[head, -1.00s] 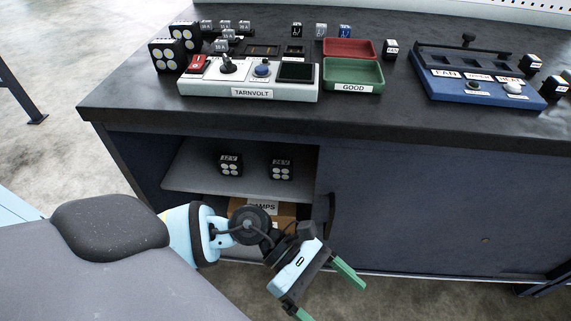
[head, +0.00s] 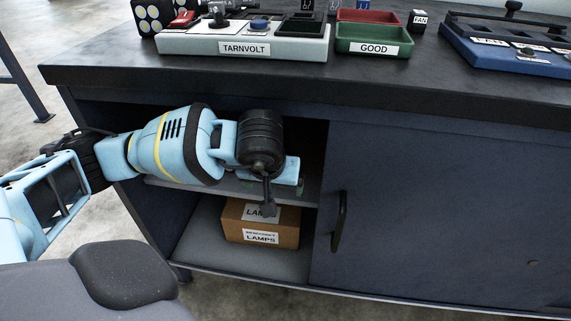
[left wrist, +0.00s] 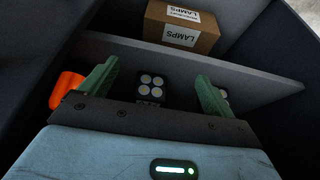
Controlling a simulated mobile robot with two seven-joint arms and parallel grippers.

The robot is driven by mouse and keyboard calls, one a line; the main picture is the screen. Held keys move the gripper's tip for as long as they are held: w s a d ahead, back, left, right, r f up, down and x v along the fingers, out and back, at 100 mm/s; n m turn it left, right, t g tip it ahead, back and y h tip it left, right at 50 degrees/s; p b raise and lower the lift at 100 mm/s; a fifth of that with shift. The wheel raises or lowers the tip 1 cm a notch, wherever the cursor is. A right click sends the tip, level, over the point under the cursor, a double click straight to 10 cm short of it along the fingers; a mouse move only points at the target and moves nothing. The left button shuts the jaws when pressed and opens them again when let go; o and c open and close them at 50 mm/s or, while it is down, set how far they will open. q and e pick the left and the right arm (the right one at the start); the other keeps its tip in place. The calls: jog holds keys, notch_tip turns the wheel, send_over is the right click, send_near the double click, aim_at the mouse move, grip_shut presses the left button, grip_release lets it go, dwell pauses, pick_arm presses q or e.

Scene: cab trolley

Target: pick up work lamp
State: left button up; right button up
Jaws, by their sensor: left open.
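In the left wrist view, a black work lamp (left wrist: 151,86) with four round pale lights stands on the cabinet's upper shelf. It shows between the two green fingers of my left gripper (left wrist: 157,72), which is open. I cannot tell how far the fingertips are from it. In the head view my left gripper (head: 272,187) reaches into the cabinet at shelf height, and my arm hides the shelf lamps. Another four-light lamp (head: 152,15) stands on the bench top at the left. My right gripper is out of view.
A cardboard box labelled LAMPS (head: 260,223) sits on the lower shelf. A closed door with a handle (head: 339,222) borders the opening on the right. The bench top (head: 230,78) overhangs above. An orange object (left wrist: 66,90) is beside the left finger in the wrist view.

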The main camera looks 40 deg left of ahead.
pick_arm(q)
jog(key=w+a, duration=0.1)
jog(key=w, duration=0.1)
jog(key=w+a+b, duration=0.1)
jog(key=w+a, duration=0.1)
jog(key=w, duration=0.1)
jog(key=w+a+b, duration=0.1)
jog(key=w, duration=0.2)
jog(key=shift+w+a+f, duration=0.15)
jog(key=shift+a, duration=0.25)
jog(key=shift+w+a+b, duration=0.3)
jog(key=shift+w+b, duration=0.1)
jog(key=shift+w, duration=0.1)
jog(key=shift+w+a, duration=0.15)
jog(key=shift+w, duration=0.05)
jog(key=b+x, duration=0.2)
jog(key=x, duration=0.3)
jog(key=shift+w+a, duration=0.15)
jog(key=shift+w, duration=0.05)
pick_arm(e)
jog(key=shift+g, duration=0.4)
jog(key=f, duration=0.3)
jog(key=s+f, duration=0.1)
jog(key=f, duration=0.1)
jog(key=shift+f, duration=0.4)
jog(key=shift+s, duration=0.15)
